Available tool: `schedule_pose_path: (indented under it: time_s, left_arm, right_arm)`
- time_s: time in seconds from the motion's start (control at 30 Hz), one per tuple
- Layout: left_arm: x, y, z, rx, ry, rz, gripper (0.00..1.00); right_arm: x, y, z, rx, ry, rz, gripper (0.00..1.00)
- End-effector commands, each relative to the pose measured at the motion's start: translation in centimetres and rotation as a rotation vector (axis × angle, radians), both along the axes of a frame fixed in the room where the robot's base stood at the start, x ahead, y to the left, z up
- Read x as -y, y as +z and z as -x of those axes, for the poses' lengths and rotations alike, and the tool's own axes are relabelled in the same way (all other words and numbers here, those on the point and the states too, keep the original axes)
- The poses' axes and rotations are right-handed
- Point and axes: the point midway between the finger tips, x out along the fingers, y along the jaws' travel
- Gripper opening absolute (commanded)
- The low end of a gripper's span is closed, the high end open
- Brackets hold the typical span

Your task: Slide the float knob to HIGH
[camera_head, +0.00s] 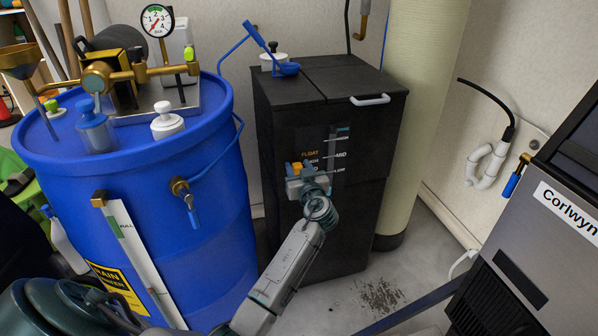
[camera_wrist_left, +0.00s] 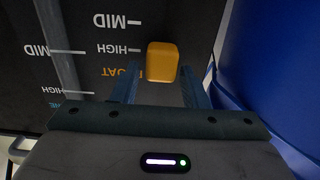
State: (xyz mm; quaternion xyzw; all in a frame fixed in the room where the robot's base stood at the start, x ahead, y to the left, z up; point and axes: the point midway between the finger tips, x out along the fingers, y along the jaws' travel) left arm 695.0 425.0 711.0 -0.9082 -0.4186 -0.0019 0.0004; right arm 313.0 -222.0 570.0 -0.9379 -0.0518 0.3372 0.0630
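The yellow float knob (camera_wrist_left: 162,62) sits on the dark front panel of the black bin (camera_head: 335,105). In the left wrist view the panel lettering is turned upside down. The HIGH label (camera_wrist_left: 120,48) and its tick lie just left of the knob, level with its upper part there. A MID label (camera_wrist_left: 112,20) lies farther up, and orange FLOAT lettering is partly hidden by a finger. My left gripper (camera_wrist_left: 160,85) is open, its two blue fingers on either side of the knob with visible gaps. It also reaches the panel in the head view (camera_head: 304,168). My right gripper is out of view.
A large blue barrel (camera_head: 215,215) with a pressure gauge (camera_head: 157,20) stands left of the bin. A cream column (camera_head: 422,110) is behind right, and a grey Corlwyn machine (camera_head: 530,240) stands right.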

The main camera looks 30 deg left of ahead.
Motion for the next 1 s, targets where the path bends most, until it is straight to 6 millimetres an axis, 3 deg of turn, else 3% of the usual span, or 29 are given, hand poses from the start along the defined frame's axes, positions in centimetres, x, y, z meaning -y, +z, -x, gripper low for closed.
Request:
schedule_pose_path:
  time_s: [0.37,0.6,0.8,1.0]
  left_arm:
    - [0.3,-0.3,0.2,-0.003,0.0,0.003,0.49]
    - [3.2,-0.4,2.6,-0.002,-0.002,0.006,0.49]
    - [6.2,-0.4,5.3,-0.003,-0.001,0.007,0.49]
    - [7.9,-0.3,6.8,-0.002,0.0,0.004,0.49]
  right_arm:
    - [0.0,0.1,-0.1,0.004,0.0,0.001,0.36]
    - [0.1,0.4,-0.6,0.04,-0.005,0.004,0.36]
    - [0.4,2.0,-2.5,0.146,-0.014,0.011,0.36]
    - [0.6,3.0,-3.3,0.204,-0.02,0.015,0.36]
